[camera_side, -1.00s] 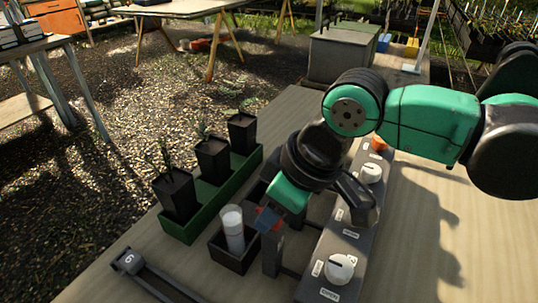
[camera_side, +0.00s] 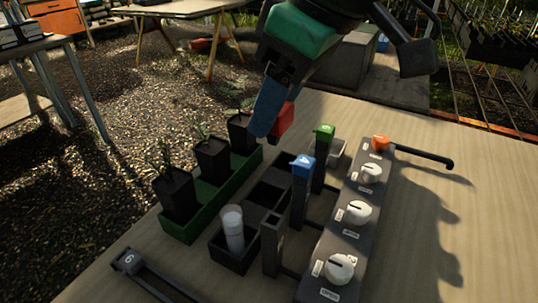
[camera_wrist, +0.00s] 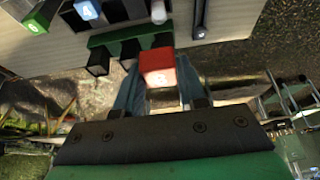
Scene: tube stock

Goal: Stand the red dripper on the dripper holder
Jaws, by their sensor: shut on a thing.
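The red dripper (camera_side: 284,122) is a small red block, held high above the bench. It also shows in the wrist view (camera_wrist: 158,69), between the blue fingers. My gripper (camera_side: 268,112) is shut on it and tilted, well above and apart from the posts. The dripper holder appears to be the row of dark upright posts, its front post (camera_side: 271,250) bare at the top. A blue dripper (camera_side: 303,163) and a green dripper (camera_side: 324,131) top the two posts behind it. The red dripper's underside is partly hidden.
A dark panel with white knobs (camera_side: 358,212) runs right of the posts. A black bin (camera_side: 233,257) with a white tube stands left of the front post. A green tray (camera_side: 212,205) of potted seedlings lies farther left. The bench's right side is clear.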

